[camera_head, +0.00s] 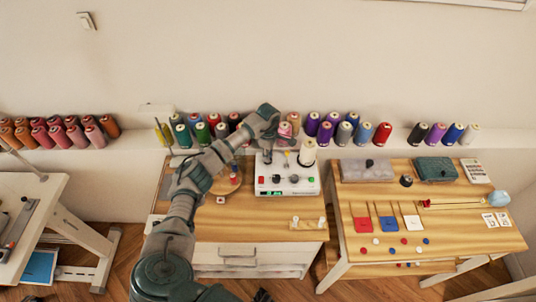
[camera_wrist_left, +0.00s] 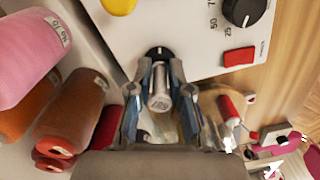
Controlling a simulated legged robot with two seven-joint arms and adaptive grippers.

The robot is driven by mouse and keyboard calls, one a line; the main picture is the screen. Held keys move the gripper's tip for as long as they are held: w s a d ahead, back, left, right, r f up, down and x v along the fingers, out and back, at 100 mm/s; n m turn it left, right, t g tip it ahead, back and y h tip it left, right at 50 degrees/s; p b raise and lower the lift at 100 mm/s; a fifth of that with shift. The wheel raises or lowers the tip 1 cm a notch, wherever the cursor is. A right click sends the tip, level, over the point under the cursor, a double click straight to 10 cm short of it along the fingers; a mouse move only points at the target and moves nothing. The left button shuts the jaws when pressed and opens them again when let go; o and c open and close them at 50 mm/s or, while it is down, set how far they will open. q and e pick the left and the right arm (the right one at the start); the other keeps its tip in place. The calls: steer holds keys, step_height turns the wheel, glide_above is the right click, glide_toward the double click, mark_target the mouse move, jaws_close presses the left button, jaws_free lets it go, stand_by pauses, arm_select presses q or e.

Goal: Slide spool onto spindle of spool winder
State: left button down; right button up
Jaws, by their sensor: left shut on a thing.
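The white spool winder (camera_head: 289,191) stands on the wooden cabinet, with dark knobs and a red and a green button on its front. My left gripper (camera_head: 277,140) is over its back left part. In the left wrist view the gripper (camera_wrist_left: 160,90) is shut on a small silver-grey cylinder (camera_wrist_left: 160,101), which looks like the spool. A round black part (camera_wrist_left: 159,51) of the winder lies just beyond the cylinder. I cannot tell whether they touch. The spindle cannot be made out clearly.
Thread cones line the wall shelf, including a pink one (camera_wrist_left: 36,57) close to my left gripper. A round wooden tray (camera_head: 229,181) lies left of the winder. The cabinet top (camera_head: 232,222) in front is mostly clear. A second table (camera_head: 448,229) with sewing items stands right.

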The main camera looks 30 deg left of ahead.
arm_select(q)
steer(key=c, duration=1)
jaws_free()
steer(key=shift+f, duration=0.15)
